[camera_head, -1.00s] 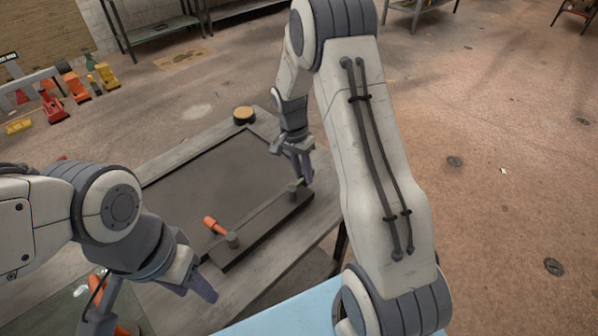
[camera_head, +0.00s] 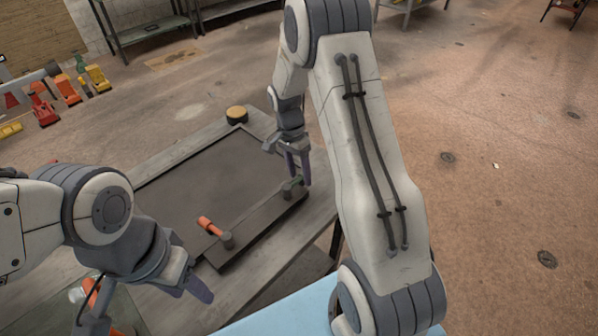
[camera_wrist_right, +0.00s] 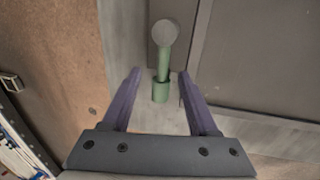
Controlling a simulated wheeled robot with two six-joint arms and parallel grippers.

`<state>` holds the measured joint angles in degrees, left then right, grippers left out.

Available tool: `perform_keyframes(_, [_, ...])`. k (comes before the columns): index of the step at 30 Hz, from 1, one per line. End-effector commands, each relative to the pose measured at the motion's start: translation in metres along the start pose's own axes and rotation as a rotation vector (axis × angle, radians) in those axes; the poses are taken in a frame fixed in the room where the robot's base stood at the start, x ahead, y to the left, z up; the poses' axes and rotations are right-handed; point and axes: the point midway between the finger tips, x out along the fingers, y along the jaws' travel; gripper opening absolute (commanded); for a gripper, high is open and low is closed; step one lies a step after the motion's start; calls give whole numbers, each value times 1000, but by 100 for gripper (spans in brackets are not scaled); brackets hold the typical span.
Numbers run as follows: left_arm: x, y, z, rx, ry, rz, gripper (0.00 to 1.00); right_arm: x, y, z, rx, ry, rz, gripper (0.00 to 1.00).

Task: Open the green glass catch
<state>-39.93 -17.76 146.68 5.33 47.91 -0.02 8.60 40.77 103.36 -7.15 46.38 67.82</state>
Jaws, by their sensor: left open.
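The green glass catch (camera_wrist_right: 163,68) shows in the right wrist view as a green bar running from a round grey knob (camera_wrist_right: 165,33) at the dark frame's edge to a thicker green end. In the head view it is a small green piece (camera_head: 294,184) at the frame's right corner, partly hidden by my right gripper (camera_head: 298,172). My right gripper is open; in the wrist view its two purple fingers (camera_wrist_right: 160,80) stand on either side of the catch, with gaps. My left gripper (camera_head: 198,289) is open and empty, low over the bench's near left part.
An orange-handled catch (camera_head: 210,226) sits on the near edge of the dark frame (camera_head: 262,218). A round yellow-topped piece (camera_head: 237,114) stands at the bench's far corner. Red, orange and yellow items (camera_head: 65,90) stand far left. The frame's flat middle is clear.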

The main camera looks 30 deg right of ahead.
Motion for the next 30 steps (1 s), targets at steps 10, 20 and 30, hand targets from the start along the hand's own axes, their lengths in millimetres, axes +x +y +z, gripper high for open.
perform_keyframes(10, [2,0,0,0,0,0,50,-8,-2,-1,-1,4,-5,59])
perform_keyframes(20, [11,-1,1,0,0,0,50,-68,-2,-1,0,4,-7,59])
perform_keyframes(30, [13,-1,1,0,0,0,50,-104,-1,0,-1,1,-2,59])
